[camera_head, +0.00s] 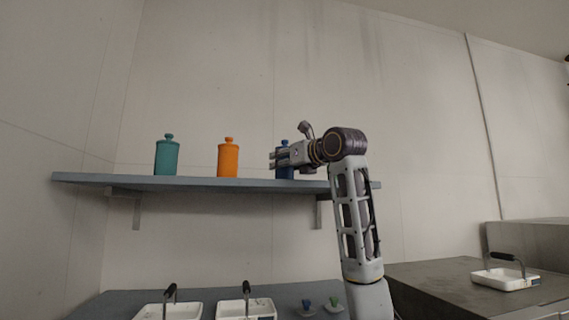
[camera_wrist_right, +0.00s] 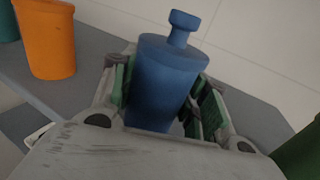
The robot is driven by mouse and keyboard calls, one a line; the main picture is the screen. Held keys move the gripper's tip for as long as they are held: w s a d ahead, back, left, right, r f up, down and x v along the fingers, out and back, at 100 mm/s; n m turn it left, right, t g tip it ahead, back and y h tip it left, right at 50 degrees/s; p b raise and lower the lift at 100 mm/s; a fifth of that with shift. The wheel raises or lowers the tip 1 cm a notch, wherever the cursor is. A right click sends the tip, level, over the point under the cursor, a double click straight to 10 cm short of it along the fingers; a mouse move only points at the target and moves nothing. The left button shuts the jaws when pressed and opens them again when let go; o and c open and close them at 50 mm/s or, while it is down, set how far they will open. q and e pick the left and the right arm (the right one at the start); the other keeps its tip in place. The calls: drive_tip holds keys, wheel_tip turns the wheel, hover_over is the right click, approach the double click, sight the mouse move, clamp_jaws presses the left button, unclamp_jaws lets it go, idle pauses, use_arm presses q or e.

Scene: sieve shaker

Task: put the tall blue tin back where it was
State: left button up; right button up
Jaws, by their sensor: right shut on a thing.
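The tall blue tin (camera_head: 284,172) is at the right part of the wall shelf (camera_head: 215,183), partly hidden behind my right gripper (camera_head: 276,158). In the right wrist view the blue tin (camera_wrist_right: 168,80) stands upright between the green-padded fingers of my right gripper (camera_wrist_right: 165,105), its knobbed lid showing above them. The right gripper is shut on the tin. The tin's base is hidden in the wrist view; in the head view its lower end is at the shelf top. My left gripper is not in view.
An orange tin (camera_head: 228,158) and a teal tin (camera_head: 167,156) stand on the shelf to the left. Below are white trays with dark handles (camera_head: 246,307) and two small knobbed items (camera_head: 333,305). Another white tray (camera_head: 505,279) sits on the right counter. A green thing (camera_wrist_right: 302,152) shows at the wrist view's right edge.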

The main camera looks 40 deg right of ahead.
drive_tip(key=shift+f, duration=0.15)
drive_tip(key=o, duration=1.3)
drive_tip(key=shift+s+r, duration=0.2)
drive_tip(key=s, duration=0.4)
drive_tip(key=s+a+b, duration=0.1)
drive_tip(key=s, duration=0.2)
drive_tip(key=s+b, duration=0.1)
drive_tip(key=s, duration=0.3)
drive_tip(key=shift+s+a, duration=0.2)
drive_tip(key=shift+s, duration=0.1)
